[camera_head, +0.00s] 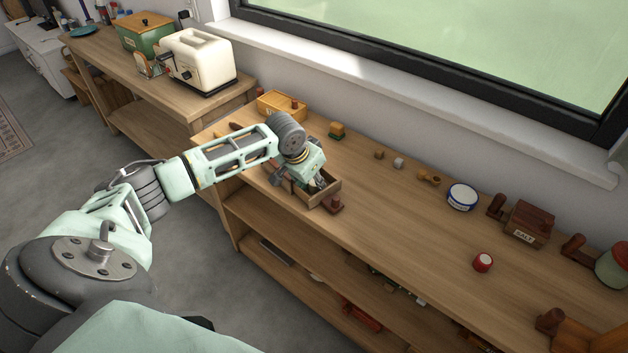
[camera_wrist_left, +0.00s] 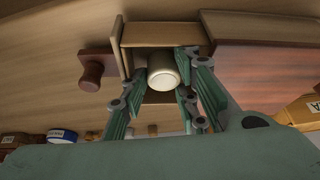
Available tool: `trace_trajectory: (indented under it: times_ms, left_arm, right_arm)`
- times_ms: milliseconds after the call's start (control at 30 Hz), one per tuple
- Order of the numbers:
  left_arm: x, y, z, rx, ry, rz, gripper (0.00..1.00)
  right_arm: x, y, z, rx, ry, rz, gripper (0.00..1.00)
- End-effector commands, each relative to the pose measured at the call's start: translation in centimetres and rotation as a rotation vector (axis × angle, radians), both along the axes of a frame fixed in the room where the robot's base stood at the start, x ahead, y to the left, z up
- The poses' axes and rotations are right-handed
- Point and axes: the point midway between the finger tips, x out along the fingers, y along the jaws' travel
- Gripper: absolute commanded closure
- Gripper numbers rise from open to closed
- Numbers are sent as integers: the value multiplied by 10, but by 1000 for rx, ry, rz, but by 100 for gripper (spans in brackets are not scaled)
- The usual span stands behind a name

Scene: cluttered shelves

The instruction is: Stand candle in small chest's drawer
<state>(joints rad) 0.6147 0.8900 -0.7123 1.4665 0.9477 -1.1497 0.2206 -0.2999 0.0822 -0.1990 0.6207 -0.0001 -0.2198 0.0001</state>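The small chest's drawer (camera_head: 324,194) stands pulled out on the shelf top, with its dark knob (camera_head: 335,205) toward the front; the drawer also shows in the left wrist view (camera_wrist_left: 165,32). The reddish-brown chest (camera_wrist_left: 265,65) is beside it, mostly hidden by my arm in the head view. The candle (camera_wrist_left: 163,74), a cream cylinder, is at the drawer, one round end facing the wrist camera. My left gripper (camera_head: 318,181) is over the drawer, its green fingers (camera_wrist_left: 160,85) on either side of the candle and seeming to touch it. Whether the candle rests on the drawer floor is hidden. My right gripper is out of view.
A yellow wooden box (camera_head: 283,103) stands behind my left arm. A blue-white tin (camera_head: 462,197), a salt box (camera_head: 528,224) and a red-white can (camera_head: 483,262) stand to the right. A toaster (camera_head: 198,62) stands on the left counter.

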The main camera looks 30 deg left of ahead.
Motion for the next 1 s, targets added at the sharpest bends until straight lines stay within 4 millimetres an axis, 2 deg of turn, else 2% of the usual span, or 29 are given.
trace_trajectory:
  times_ms: [167, 267, 700, 833, 1000]
  left_arm:
    - [-1, 0, 0, 1, 2, 1, 68]
    - [-2, 1, 8, 0, 2, 2, 68]
    - [-36, 6, 89, 3, 0, 0, 68]
    - [-42, 7, 105, 2, 1, 2, 68]
    - [-46, 6, 114, 0, 1, 1, 68]
  right_arm:
    - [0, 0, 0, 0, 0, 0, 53]
    - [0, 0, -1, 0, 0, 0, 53]
    - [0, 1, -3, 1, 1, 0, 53]
    - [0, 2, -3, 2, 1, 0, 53]
    - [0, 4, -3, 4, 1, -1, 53]
